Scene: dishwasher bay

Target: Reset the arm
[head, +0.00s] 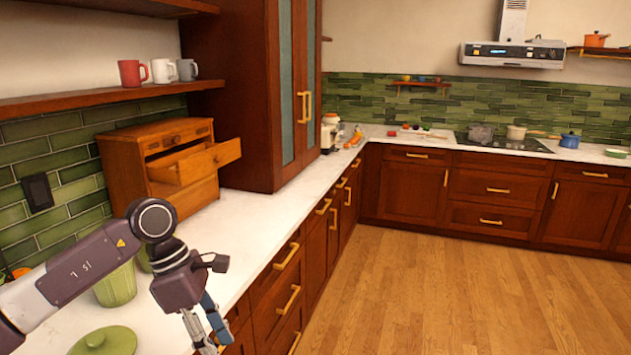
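My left arm comes in from the left over the white counter. Its gripper (214,338) points down near the counter's front edge, at the bottom of the head view. Its two fingers show a gap between them, and I see nothing held. The fingertips are close to the lower picture edge. My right arm and gripper are not in view.
A green pot (116,286) stands behind my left arm, partly hidden. A green lid (104,341) lies on the counter (246,240). A wooden chest (165,168) has an open drawer. Mugs (162,70) stand on a shelf. The wooden floor (430,295) is clear.

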